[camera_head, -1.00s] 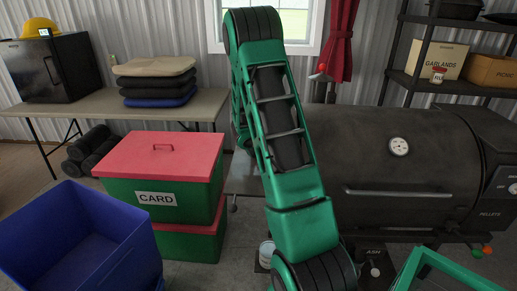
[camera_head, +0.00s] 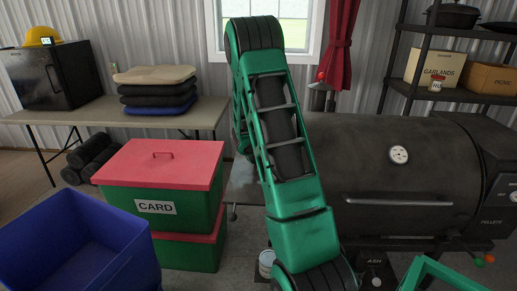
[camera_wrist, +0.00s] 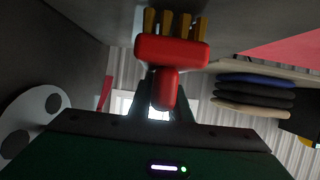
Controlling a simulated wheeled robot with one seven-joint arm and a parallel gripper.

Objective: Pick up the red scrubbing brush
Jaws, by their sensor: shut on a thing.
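The red scrubbing brush (camera_wrist: 172,52) shows in the wrist view, with its red block and yellowish bristles at the top and its short red handle pointing down in the picture. My gripper (camera_wrist: 166,88) is shut on the brush, its dark fingers on either side of the handle. In the head view my green arm reaches down past the lower edge, and neither gripper nor brush shows there.
A black grill (camera_head: 400,158) stands close on the right of my arm. Green bins with red lids (camera_head: 160,163) and a blue bin (camera_head: 75,245) are on the left. A table (camera_head: 60,113) with stacked cushions (camera_head: 157,90) stands behind. Shelves (camera_head: 420,30) are at the back right.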

